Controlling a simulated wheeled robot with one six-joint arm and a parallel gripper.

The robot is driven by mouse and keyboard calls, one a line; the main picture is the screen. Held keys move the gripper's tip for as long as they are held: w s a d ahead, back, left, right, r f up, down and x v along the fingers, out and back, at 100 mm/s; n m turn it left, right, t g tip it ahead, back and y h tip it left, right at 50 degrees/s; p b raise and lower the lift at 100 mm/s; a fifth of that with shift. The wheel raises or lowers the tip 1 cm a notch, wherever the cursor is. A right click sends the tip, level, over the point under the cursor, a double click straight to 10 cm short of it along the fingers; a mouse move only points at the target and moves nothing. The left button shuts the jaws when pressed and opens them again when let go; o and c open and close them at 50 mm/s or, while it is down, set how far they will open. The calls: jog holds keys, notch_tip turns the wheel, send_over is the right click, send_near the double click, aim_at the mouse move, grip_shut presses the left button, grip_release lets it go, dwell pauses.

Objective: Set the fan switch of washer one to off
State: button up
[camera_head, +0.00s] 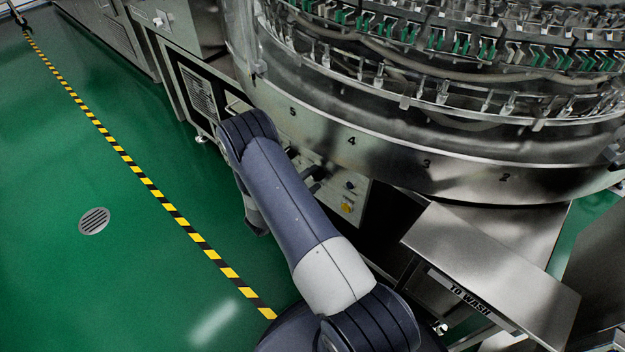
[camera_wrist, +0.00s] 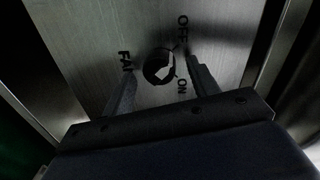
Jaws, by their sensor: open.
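The fan switch (camera_wrist: 159,66) is a round dark knob with a pale mark on a brushed metal panel (camera_wrist: 95,30). The panel carries the words FAN, OFF and ON; OFF and ON are on the knob's right. I cannot tell which word the knob points at. My gripper (camera_wrist: 161,67) is open, with one finger on each side of the knob in the wrist view. I cannot tell whether either finger touches it. In the head view, my arm hides much of the control panel (camera_head: 330,200) below the washer (camera_head: 385,155).
A yellow button (camera_head: 347,208) sits on the panel's right part. A metal table (camera_head: 490,265) marked TO WASH stands at the right. Grey cabinets (camera_head: 195,90) stand at the left behind my arm. The green floor at the left is open, with a striped line (camera_head: 140,175).

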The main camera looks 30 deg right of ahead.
jog(key=p+v, duration=0.1)
jog(key=v, duration=0.9)
jog(key=shift+a+p, duration=0.25)
jog(key=shift+p, duration=0.05)
jog(key=shift+s, duration=0.1)
jog(key=b+x, duration=0.1)
jog(key=x, duration=1)
jog(key=shift+b, duration=0.4)
jog(key=shift+a, duration=0.1)
